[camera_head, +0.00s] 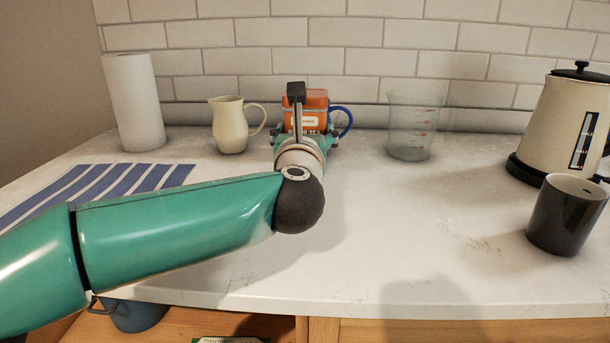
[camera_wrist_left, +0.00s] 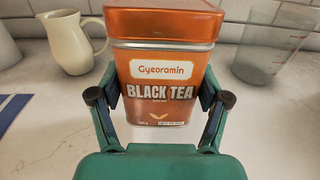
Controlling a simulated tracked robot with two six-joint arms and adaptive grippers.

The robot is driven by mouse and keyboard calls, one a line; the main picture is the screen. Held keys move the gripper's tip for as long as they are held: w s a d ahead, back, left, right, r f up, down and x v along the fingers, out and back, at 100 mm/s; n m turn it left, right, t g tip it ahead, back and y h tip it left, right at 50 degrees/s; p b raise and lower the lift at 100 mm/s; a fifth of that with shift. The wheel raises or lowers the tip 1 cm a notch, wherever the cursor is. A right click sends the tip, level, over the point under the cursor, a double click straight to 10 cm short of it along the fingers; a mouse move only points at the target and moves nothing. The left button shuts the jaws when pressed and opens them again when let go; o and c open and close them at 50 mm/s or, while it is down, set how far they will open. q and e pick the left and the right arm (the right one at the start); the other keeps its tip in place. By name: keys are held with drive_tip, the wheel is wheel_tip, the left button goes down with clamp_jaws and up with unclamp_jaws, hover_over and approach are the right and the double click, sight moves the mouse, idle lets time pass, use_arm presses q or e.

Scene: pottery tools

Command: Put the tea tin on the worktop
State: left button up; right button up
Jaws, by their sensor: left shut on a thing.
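The tea tin is orange with a white label band and the words BLACK TEA. In the head view the tea tin (camera_head: 316,97) is at the back middle of the worktop (camera_head: 420,230), partly hidden by my gripper. My left gripper (camera_head: 297,135) is shut on it. In the left wrist view the tea tin (camera_wrist_left: 158,70) stands upright between the two fingers of my left gripper (camera_wrist_left: 158,102), which press on its sides. I cannot tell whether the tin's base touches the worktop. My right gripper is not in view.
A cream jug (camera_head: 230,125) stands left of the tin. A blue mug (camera_head: 341,120) is partly hidden behind it. A measuring jug (camera_head: 410,128), a kettle (camera_head: 565,125) and a dark cup (camera_head: 566,215) stand to the right. A paper roll (camera_head: 134,100) and striped cloth (camera_head: 100,190) are left. The front middle is clear.

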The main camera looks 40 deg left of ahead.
use_arm(q)
drive_tip(key=shift+f+b, duration=0.95)
drive_tip(key=shift+f, duration=1.75)
drive_tip(key=shift+f, duration=0.2)
drive_tip(key=o, duration=1.3)
drive_tip(key=shift+r, duration=0.1)
